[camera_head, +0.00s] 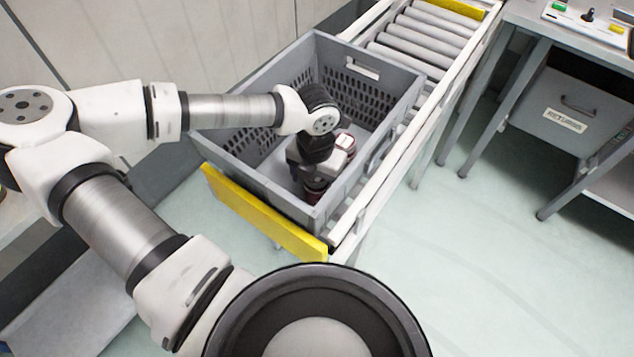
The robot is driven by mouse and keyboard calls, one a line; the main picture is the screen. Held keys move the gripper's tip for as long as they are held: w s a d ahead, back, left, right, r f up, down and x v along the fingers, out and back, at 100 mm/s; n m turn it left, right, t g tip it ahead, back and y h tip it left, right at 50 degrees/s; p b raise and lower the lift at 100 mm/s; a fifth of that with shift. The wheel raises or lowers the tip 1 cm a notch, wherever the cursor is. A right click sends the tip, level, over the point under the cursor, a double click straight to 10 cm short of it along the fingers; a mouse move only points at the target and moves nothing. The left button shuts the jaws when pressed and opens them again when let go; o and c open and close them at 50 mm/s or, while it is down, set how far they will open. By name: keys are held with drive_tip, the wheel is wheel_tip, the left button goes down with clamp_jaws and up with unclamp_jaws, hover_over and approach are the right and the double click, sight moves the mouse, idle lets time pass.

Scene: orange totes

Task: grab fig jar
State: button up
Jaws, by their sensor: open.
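A dark red jar (315,187) stands on the floor of a grey crate (262,183), near its front corner. Another jar with a white and red lid (345,141) stands behind it to the right, partly covered by my gripper. I cannot read a label on either, so I cannot tell which is the fig jar. My gripper (312,172) is open and reaches down into the crate, right above the dark red jar. Its fingers are small and partly hidden, and I cannot tell whether they touch the jar.
The crate walls rise around my gripper on all sides. The crate sits on a roller conveyor (425,38) with white side rails and a yellow end stop (262,215). A grey desk with a drawer (570,112) stands at the right. Pale floor is clear between.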

drive_tip(key=shift+c, duration=0.5)
drive_tip(key=c, duration=1.2)
drive_tip(key=shift+r, duration=0.2)
